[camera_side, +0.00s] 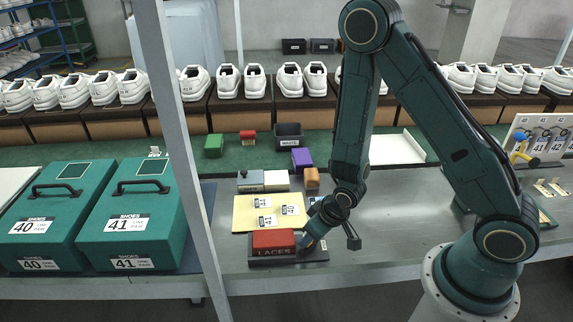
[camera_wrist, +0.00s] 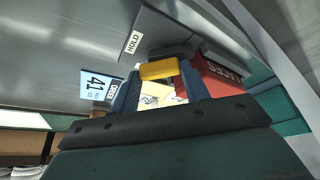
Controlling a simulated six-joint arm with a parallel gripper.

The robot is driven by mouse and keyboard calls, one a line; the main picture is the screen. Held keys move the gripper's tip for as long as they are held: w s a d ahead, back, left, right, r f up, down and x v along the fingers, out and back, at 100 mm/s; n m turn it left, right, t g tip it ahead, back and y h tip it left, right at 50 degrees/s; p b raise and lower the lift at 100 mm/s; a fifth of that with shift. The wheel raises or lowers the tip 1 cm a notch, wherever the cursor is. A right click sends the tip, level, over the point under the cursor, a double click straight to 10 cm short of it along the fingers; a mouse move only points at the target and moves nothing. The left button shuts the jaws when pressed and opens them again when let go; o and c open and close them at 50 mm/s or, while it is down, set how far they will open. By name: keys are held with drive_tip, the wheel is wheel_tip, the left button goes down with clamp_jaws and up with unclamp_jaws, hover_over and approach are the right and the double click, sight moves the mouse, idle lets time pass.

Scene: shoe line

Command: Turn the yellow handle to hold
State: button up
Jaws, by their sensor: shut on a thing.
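The yellow handle (camera_wrist: 159,70) shows in the wrist view between the two blue fingertips of my gripper (camera_wrist: 161,78). My gripper is shut on it. A white HOLD label (camera_wrist: 133,42) is on a grey surface just beyond the handle. In the side view my gripper (camera_side: 306,241) is low at the right side of the red LACES block (camera_side: 273,242), over a dark base (camera_side: 318,254). The handle is hidden there by my gripper, and I cannot tell its exact angle.
The LACES block also shows beside the right finger in the wrist view (camera_wrist: 222,78). Green shoe boxes (camera_side: 130,225) stand at the left.

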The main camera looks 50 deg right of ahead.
drive_tip(key=m, duration=0.2)
drive_tip(key=m+h, duration=0.1)
drive_tip(key=m, duration=0.1)
drive_tip(key=shift+a+h, duration=0.2)
drive_tip(key=shift+h, duration=0.1)
drive_tip(key=shift+m+g+h, duration=0.35)
drive_tip(key=shift+m, duration=0.8)
drive_tip(key=shift+m+g+h, duration=0.35)
drive_tip(key=shift+m, duration=0.8)
drive_tip(key=o, duration=1)
drive_tip(key=shift+n, duration=0.4)
drive_tip(key=shift+n+t+y, duration=0.5)
drive_tip(key=shift+n+y, duration=0.2)
drive_tip(key=shift+n, duration=1)
drive_tip(key=shift+d+n+y, duration=0.1)
drive_tip(key=shift+n+y, duration=0.35)
drive_tip(key=shift+n, duration=0.75)
drive_tip(key=shift+d+n+y, duration=0.1)
drive_tip(key=shift+n+y, duration=0.35)
drive_tip(key=shift+n, duration=0.75)
drive_tip(key=shift+d+n+y, duration=0.15)
drive_tip(key=shift+n+y, duration=0.65)
drive_tip(key=shift+n, duration=1.2)
